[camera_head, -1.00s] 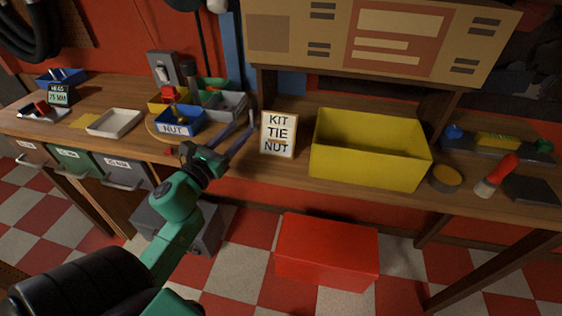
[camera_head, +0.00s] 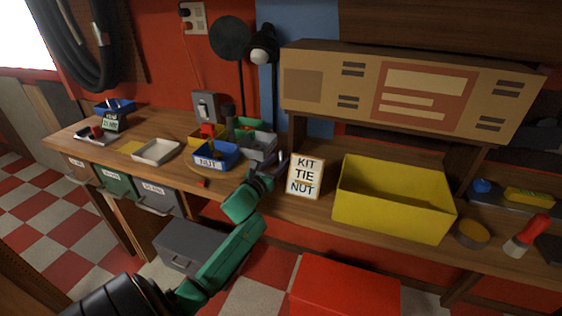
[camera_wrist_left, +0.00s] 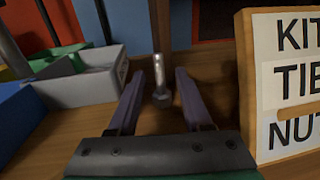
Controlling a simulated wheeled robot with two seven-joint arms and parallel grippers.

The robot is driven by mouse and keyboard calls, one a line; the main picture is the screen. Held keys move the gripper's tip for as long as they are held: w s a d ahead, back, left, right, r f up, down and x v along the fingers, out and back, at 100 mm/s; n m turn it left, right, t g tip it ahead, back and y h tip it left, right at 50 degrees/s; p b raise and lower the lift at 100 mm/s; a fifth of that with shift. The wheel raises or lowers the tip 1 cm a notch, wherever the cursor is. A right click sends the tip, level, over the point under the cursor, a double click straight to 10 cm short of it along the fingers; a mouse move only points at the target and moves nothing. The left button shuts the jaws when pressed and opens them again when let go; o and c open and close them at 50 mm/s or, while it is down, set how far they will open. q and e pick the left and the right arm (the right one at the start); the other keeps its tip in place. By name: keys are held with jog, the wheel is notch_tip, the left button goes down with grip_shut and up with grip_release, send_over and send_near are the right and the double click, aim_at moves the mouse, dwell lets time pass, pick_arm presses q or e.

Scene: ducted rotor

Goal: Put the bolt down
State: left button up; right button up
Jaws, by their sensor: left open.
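The silver bolt (camera_wrist_left: 161,92) shows in the left wrist view, between the two fingers of my left gripper (camera_wrist_left: 160,92). It appears to stand upright on the wooden bench with its wide end down. The purple-grey fingers are apart, with a gap on each side of the bolt. In the head view my left gripper (camera_head: 277,168) is low over the bench, just left of the KIT TIE NUT sign (camera_head: 306,176). The bolt is too small to make out there. My right gripper is in neither view.
A grey bin (camera_wrist_left: 90,82) stands close to the left of my fingers, and the sign (camera_wrist_left: 285,90) close to the right. The blue NUT bin (camera_head: 214,157) is further left. A yellow box (camera_head: 392,205) stands right of the sign. A red box (camera_head: 345,287) is below the bench.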

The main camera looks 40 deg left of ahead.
pick_arm(q)
grip_shut()
